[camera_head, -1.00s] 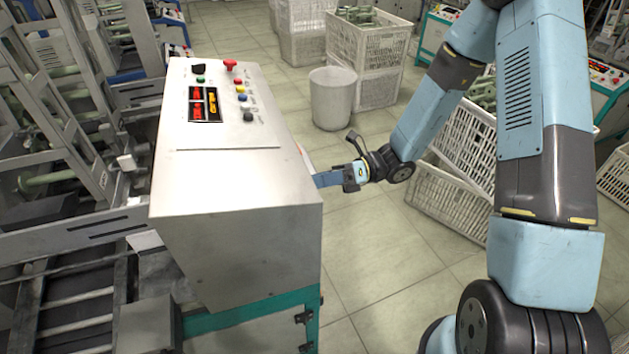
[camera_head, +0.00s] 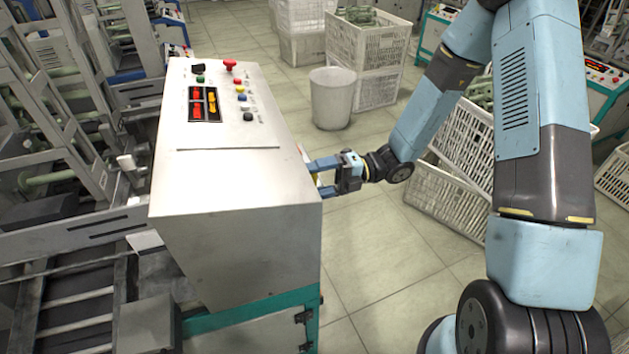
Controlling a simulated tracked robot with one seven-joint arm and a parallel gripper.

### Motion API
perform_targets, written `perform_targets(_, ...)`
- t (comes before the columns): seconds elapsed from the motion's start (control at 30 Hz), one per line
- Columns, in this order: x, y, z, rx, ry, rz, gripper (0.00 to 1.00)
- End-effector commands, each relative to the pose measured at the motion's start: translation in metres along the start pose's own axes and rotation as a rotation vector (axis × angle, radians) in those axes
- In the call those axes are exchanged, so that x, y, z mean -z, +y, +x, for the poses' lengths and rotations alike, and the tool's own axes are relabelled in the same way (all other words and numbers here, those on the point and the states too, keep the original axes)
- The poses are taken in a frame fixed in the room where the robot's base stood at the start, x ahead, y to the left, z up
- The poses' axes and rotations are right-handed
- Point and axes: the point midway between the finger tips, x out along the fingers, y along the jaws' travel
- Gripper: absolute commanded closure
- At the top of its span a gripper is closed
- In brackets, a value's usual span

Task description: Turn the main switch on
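The control cabinet (camera_head: 225,180) stands at centre left, with a sloped metal top. My gripper (camera_head: 319,178) is at the cabinet's right side, pointing left towards it. Its two blue fingers are spread, one above the other in the picture, with a gap between them. The fingertips meet the cabinet's edge in the picture, so I cannot tell whether they touch anything. I cannot make out the main switch; the cabinet's right side face is turned away from view.
The cabinet top carries a red mushroom button (camera_head: 230,66), coloured buttons and a red-and-yellow display (camera_head: 204,104). A white bin (camera_head: 331,98) stands behind my gripper. White crates (camera_head: 440,200) lie under and beside my arm. The tiled floor (camera_head: 375,270) in front is clear.

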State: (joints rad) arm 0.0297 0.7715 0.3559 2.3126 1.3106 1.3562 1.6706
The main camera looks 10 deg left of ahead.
Motion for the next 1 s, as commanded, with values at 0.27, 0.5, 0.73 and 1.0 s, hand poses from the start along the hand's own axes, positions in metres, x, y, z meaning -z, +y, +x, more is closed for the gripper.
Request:
perform_targets(0.27,0.0000,-0.0033,-0.0015,0.007,-0.003,0.060,0.41)
perform_targets(0.5,-0.0001,-0.0036,-0.0014,0.008,-0.003,0.066,0.41)
perform_targets(0.73,-0.0003,-0.0038,-0.0014,0.009,-0.004,0.066,0.05)
perform_targets(1.0,-0.0006,-0.0037,-0.0035,0.009,-0.005,0.065,0.00)
